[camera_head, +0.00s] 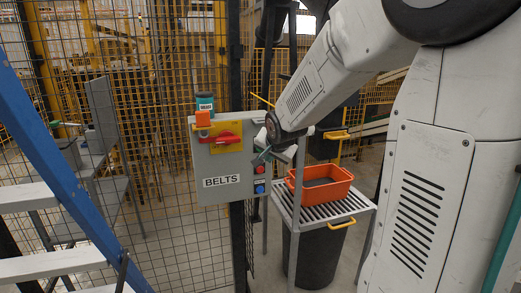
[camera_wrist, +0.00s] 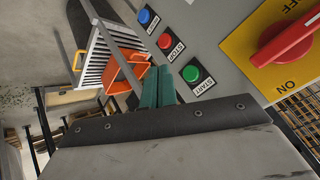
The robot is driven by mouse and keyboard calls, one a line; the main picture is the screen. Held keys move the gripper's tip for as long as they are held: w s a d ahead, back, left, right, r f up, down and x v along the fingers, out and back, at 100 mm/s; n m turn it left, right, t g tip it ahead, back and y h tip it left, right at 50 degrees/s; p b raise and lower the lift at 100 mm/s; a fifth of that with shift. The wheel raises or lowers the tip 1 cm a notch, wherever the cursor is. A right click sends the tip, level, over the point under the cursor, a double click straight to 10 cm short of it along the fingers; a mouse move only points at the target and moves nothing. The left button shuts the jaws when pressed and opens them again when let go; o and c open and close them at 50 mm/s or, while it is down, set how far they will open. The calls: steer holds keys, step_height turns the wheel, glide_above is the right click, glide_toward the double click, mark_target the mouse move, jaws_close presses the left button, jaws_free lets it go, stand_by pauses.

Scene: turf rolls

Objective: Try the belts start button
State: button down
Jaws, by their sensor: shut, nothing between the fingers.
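The grey BELTS control box (camera_head: 208,168) hangs on the mesh fence in the head view. In the wrist view its green START button (camera_wrist: 191,74) sits beside the red STOP button (camera_wrist: 166,41) and a blue button (camera_wrist: 144,16). A red rotary switch (camera_wrist: 285,42) is on a yellow plate. In the head view my gripper (camera_head: 262,157) is at the box's right edge, and the green button is not visible there. My gripper (camera_wrist: 157,72) has its two teal fingers together, empty, with tips just left of the START button in the wrist view. Whether they touch the box I cannot tell.
An orange bin (camera_head: 322,184) stands on a slatted grey cart (camera_head: 330,212) right of the box. A blue stepladder (camera_head: 50,150) is at the left. Wire mesh fence runs behind.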

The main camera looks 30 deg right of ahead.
steer(key=shift+w+d, duration=0.25)
steer(key=shift+w, duration=0.6)
steer(key=shift+w+d, duration=0.2)
steer(key=shift+w, duration=0.65)
steer(key=shift+w+d, duration=0.25)
steer(key=shift+w, duration=0.6)
steer(key=shift+w+d, duration=0.15)
steer(key=shift+w, duration=0.25)
steer(key=shift+w+d, duration=0.1)
steer(key=shift+w, duration=0.3)
stand_by(0.6)
steer(key=shift+s+a, duration=0.25)
steer(key=shift+s, duration=0.55)
steer(key=s, duration=0.2)
steer(key=s+a, duration=0.1)
steer(key=s, duration=0.1)
steer(key=shift+s+a, duration=0.2)
steer(key=shift+s, duration=0.2)
